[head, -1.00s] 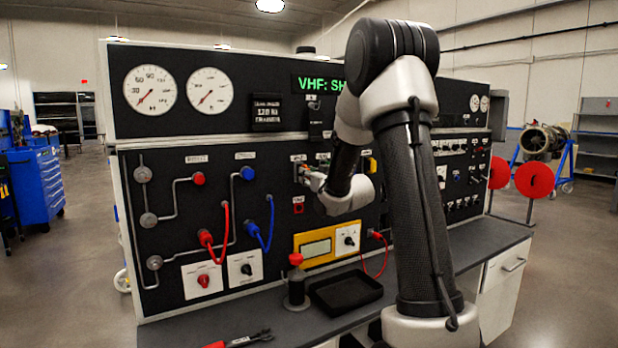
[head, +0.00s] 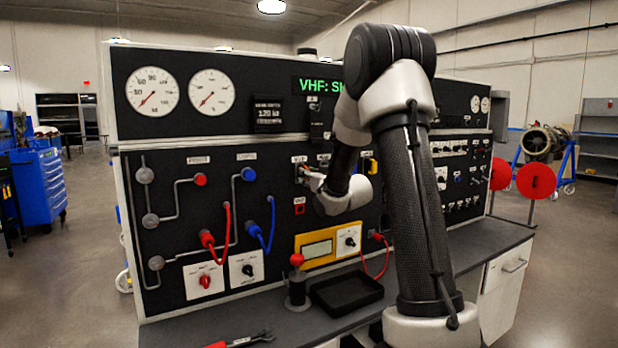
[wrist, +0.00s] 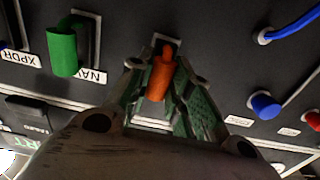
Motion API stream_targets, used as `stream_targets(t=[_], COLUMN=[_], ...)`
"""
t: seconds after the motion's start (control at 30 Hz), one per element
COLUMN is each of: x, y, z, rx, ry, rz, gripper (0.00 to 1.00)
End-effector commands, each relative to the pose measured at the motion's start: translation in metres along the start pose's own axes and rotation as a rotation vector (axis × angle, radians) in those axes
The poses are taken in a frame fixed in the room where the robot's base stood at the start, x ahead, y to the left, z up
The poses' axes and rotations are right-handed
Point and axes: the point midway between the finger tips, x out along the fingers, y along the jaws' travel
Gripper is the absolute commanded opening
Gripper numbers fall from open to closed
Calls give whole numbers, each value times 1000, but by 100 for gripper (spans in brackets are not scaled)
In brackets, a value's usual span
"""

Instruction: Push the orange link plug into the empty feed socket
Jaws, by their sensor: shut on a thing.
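The orange link plug (wrist: 159,78) is between the fingers of my gripper (wrist: 160,88) in the wrist view. My gripper is shut on it. The plug's far end overlaps a pale-framed socket (wrist: 174,43) on the dark panel; I cannot tell how deep it sits, if at all. The plug and fingers hide most of that socket.
A green plug (wrist: 62,52) sits in the neighbouring NAV socket. A blue knob (wrist: 265,105) and a blue hose (wrist: 292,25) are on the other side. Below, the bench holds a black tray (head: 346,306) and a red-topped post (head: 297,285).

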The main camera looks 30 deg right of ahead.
Motion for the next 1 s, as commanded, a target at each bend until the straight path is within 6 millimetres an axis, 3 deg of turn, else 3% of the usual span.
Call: stream_targets(t=[0.23, 0.27, 0.37, 0.6, 0.67, 1.0], x=[4, 4, 3, 2, 2, -1], y=[-2, -2, -1, -1, -1, 0], z=[-5, -5, -4, -3, -3, -3], rx=[-4, -4, -4, -3, -2, -2], ry=[11, 11, 10, 7, 7, 6], rz=[-5, -5, -5, -3, -3, -2], gripper=[0, 25, 43, 45, 52, 52])
